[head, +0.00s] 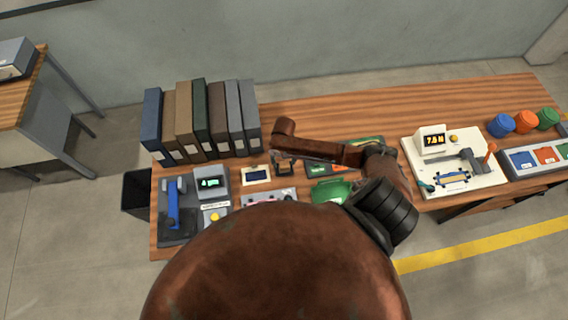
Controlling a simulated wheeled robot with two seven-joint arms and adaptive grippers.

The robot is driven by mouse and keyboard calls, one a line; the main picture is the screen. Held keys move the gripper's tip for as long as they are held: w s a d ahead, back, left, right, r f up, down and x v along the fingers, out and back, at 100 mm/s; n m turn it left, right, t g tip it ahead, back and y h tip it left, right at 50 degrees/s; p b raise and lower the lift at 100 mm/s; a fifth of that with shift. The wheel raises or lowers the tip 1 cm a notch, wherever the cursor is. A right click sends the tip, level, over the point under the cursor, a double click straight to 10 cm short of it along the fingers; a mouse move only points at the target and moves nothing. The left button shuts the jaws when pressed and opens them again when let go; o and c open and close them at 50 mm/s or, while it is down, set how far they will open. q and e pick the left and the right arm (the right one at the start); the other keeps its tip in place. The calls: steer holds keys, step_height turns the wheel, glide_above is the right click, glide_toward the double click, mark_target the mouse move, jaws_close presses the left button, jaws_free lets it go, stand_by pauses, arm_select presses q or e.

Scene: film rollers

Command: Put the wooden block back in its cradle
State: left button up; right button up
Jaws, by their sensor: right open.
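I cannot make out the wooden block or its cradle; my large brown arm hides much of the front middle of the bench. My right gripper (285,170) is small and dark at the end of my arm, over the bench's middle, pointing down. It is open, and I see nothing held in it. It is just right of a small cream display unit (257,175). My left gripper is not in view.
Upright binders (200,120) stand at the back left of the wooden bench (330,115). A blue-handled device (173,205) is at front left. A green item (330,191) lies beside my arm. A white machine (465,180) and coloured pots (525,122) are right. The back middle is clear.

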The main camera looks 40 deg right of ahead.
mark_target(284, 163)
step_height(284, 163, up, 10)
steer(key=shift+f, duration=0.25)
